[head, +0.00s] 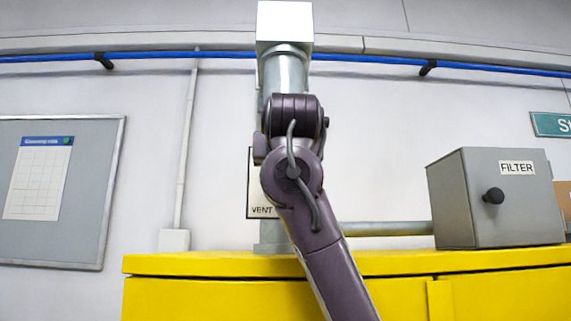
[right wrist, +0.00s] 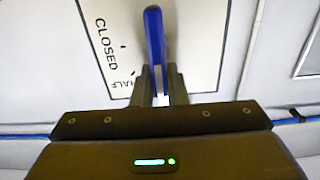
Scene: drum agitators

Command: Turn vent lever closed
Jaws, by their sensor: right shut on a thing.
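The blue vent lever (right wrist: 154,38) stands between the fingers of my right gripper (right wrist: 160,84) in the right wrist view. The gripper is shut on it. The lever runs nearly straight up that picture, to the right of the printed words CLOSED and HALF on the white label plate (right wrist: 200,45). In the head view my right arm covers the lever and most of the VENT plate (head: 262,211); my right gripper is hidden there too. My left gripper is not in view.
A yellow cabinet (head: 200,264) spans the lower front. A grey FILTER box (head: 505,205) with a black knob stands on it at right. A grey board (head: 90,200) hangs at left. A blue pipe (head: 180,56) crosses the wall above.

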